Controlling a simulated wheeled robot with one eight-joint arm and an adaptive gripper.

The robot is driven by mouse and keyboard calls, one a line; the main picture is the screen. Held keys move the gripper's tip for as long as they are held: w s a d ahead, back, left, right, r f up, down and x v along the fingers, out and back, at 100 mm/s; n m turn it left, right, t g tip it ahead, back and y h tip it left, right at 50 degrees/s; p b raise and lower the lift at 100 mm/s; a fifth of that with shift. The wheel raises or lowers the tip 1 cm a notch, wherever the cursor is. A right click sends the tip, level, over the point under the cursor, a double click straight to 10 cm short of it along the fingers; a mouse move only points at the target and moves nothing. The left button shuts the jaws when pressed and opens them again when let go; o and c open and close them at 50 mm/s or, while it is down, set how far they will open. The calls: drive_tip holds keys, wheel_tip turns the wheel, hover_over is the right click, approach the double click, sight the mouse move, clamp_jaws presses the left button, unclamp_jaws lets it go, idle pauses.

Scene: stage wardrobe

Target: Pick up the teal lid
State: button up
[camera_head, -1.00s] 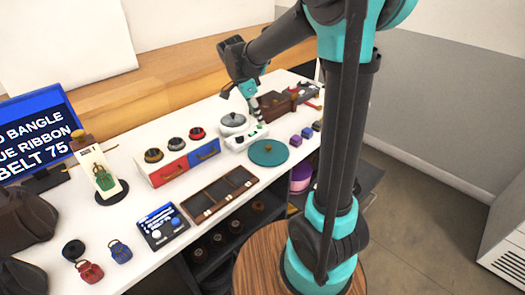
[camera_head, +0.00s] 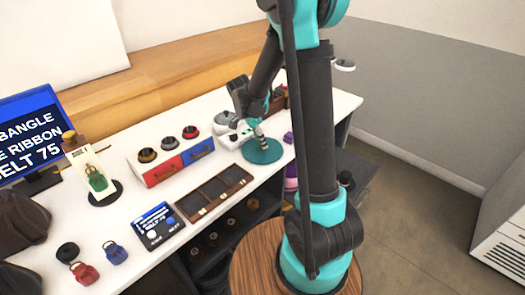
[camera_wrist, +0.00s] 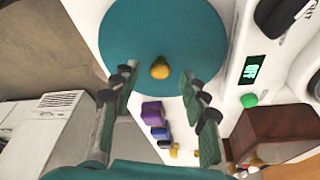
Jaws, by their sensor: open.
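The teal lid (camera_head: 262,154) is a flat round disc lying on the white table. In the wrist view my gripper (camera_wrist: 158,82) is open and empty, with one finger on each side of the knob's lower edge. I cannot tell how high the fingertips are above the knob.
A white scale (camera_wrist: 270,50) with a green display stands close beside the lid. A brown box (camera_wrist: 265,135) and purple and blue blocks (camera_wrist: 153,113) are near. A dark compartment tray (camera_head: 214,192) and a red-and-blue drawer box (camera_head: 163,171) stand to the left.

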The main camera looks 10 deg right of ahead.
drive_tip(key=shift+x, duration=0.75)
drive_tip(key=shift+c, duration=0.2)
clamp_jaws()
drive_tip(key=shift+r, duration=0.15)
